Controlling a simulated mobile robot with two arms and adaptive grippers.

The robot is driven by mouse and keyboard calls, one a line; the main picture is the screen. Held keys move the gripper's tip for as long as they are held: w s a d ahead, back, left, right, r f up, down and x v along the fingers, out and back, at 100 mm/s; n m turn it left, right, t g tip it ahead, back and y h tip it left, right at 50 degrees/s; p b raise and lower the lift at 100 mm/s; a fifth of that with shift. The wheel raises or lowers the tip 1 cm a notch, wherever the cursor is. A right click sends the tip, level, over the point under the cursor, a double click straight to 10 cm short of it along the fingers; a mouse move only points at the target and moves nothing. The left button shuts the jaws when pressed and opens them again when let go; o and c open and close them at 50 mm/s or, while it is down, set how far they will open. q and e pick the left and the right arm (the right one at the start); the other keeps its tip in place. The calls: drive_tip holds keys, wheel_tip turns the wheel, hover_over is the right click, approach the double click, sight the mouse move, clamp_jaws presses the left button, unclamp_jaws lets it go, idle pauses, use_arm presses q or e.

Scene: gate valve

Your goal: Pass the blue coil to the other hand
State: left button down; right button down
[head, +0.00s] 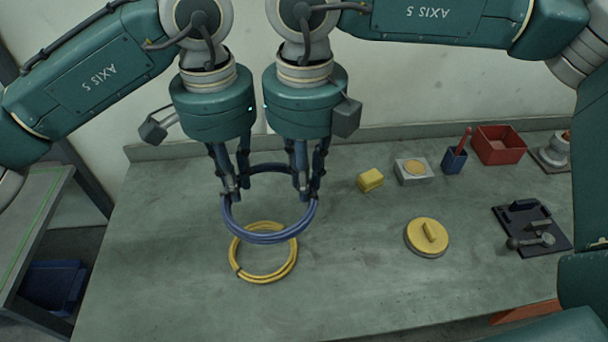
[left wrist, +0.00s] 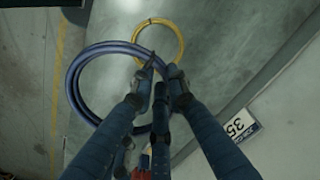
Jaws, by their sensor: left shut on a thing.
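The blue coil (head: 268,238) is held in the air above the worktop, between my two grippers. My left gripper (head: 233,190) is shut on its left side. In the left wrist view the blue coil (left wrist: 72,82) spreads out to the left of the left gripper's fingertips (left wrist: 163,73). My right gripper (head: 309,192) is at the coil's right side, with its fingertips at the ring. Whether it is closed on the ring cannot be made out. The far part of the coil is partly hidden behind the fingers.
A yellow coil (head: 239,271) lies on the worktop (head: 180,290) below. To the right are a yellow block (head: 370,180), a round yellow lid with a handle (head: 428,236), a blue cup (head: 454,161), a red bin (head: 499,146) and a dark tool tray (head: 513,222). The front middle is clear.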

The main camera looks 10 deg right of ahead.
use_arm(q)
drive_tip(key=c, duration=1.6)
unclamp_jaws()
drive_tip(key=shift+d, duration=0.15)
drive_tip(key=shift+c, duration=0.2)
drive_tip(key=shift+r, duration=0.1)
